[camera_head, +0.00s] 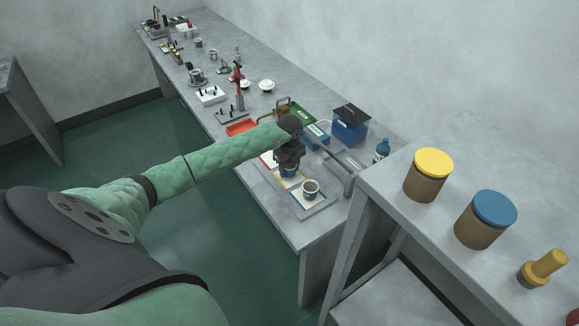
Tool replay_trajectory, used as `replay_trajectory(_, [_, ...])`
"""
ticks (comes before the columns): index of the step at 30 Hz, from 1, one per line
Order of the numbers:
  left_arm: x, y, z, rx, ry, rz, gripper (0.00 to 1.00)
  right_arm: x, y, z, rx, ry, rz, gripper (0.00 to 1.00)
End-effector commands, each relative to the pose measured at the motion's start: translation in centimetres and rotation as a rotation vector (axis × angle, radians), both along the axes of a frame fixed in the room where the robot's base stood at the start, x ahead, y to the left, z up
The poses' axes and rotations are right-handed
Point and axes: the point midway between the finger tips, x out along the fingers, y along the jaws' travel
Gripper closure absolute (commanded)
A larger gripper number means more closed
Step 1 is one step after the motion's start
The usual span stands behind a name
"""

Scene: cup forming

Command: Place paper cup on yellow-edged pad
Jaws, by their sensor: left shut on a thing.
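My left gripper (287,163) reaches over the tray (318,209) near the table's near end and points down. It is shut on a paper cup (289,173), of which only a small dark blue part shows under the fingers. The cup is over or on the yellow-edged pad (283,183); I cannot tell whether it touches. A second paper cup (311,189), white and blue with a dark inside, stands upright on the pad to the right. My right gripper is not in view.
A metal bar frame (347,178) stands right of the tray. A blue box (349,128), a blue bottle (382,149) and an orange tray (241,128) are close by. Jars with yellow (433,163) and blue (495,208) lids stand on the right-hand table.

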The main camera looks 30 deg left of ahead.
Motion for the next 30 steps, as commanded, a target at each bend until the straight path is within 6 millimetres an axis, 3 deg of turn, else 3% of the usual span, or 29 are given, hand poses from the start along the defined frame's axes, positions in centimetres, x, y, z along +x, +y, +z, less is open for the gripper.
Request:
replay_trajectory(12, [0.01, -0.03, -0.33, 0.0, -0.001, 0.0, 0.74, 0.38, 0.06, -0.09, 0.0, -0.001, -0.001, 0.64])
replay_trajectory(13, [0.02, -0.03, -0.25, 0.0, -0.001, 0.0, 0.47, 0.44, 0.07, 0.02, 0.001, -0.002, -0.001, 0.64])
replay_trajectory(15, [0.02, -0.03, -0.25, 0.0, -0.001, 0.0, 0.33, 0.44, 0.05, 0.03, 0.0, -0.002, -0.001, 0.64])
replay_trajectory(16, [0.01, -0.03, -0.25, 0.0, -0.001, 0.0, 0.31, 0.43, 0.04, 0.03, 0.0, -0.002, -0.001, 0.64])
replay_trajectory(27, [0.02, -0.03, 0.12, 0.0, -0.001, 0.0, 0.31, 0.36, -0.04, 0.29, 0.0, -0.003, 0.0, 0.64])
replay_trajectory(30, [0.1, -0.03, 0.52, 0.0, -0.003, -0.001, 0.31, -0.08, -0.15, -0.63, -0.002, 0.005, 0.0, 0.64])
